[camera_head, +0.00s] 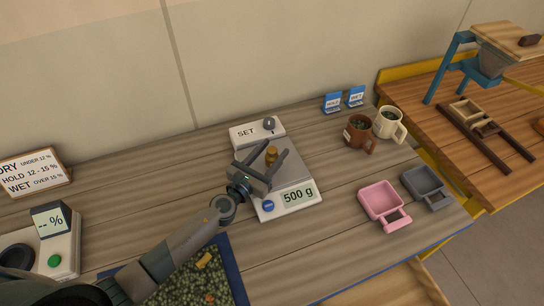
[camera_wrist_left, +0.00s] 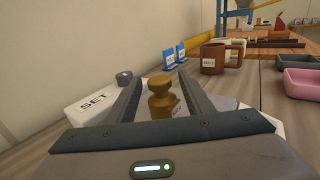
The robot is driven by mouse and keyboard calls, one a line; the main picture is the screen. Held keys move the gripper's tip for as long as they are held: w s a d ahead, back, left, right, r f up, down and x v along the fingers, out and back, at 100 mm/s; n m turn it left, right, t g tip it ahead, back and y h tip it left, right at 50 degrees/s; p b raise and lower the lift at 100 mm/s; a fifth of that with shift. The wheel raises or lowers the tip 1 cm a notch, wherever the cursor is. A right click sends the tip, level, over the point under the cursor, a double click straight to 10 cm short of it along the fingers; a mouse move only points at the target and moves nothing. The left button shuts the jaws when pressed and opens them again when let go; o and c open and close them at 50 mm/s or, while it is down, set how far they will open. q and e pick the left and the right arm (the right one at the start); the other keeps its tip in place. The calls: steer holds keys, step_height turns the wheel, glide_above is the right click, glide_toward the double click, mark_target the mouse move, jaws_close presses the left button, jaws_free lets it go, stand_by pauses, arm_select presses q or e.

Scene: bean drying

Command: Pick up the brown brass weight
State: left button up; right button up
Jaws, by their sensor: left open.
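The brown brass weight (camera_head: 271,155) stands upright on the scale (camera_head: 305,196), whose display reads 500 g. My left gripper (camera_head: 266,152) is over the scale with its fingers open, one on each side of the weight. In the left wrist view the weight (camera_wrist_left: 161,97) stands between the two fingers (camera_wrist_left: 158,88), with a visible gap to the left finger and close to the right one. The weight's base is partly hidden by the gripper body. My right gripper is not in view.
A white SET block (camera_head: 257,131) with a grey weight (camera_head: 269,124) sits behind the scale. A brown mug (camera_head: 359,133), a cream mug (camera_head: 389,124), a pink tray (camera_head: 381,200) and a grey tray (camera_head: 424,183) stand to the right. A meter (camera_head: 50,243) is at left.

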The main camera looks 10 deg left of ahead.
mark_target(272, 149)
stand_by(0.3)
arm_select(q)
jaws_close()
steer(key=shift+r, duration=0.15)
steer(key=shift+r+p, duration=0.75)
steer(key=shift+r, duration=0.05)
step_height(272, 149, up, 2)
steer(key=shift+r+p, duration=0.15)
steer(key=shift+p, duration=0.7)
steer(key=s+d+r+p, duration=0.1)
steer(key=s+d+r, duration=0.1)
steer(key=d, duration=0.3)
steer(key=s+d+r, duration=0.3)
steer(key=d+r, duration=0.2)
steer(key=shift+d+p, duration=0.3)
steer(key=shift+p, duration=0.1)
steer(key=shift+f, duration=0.1)
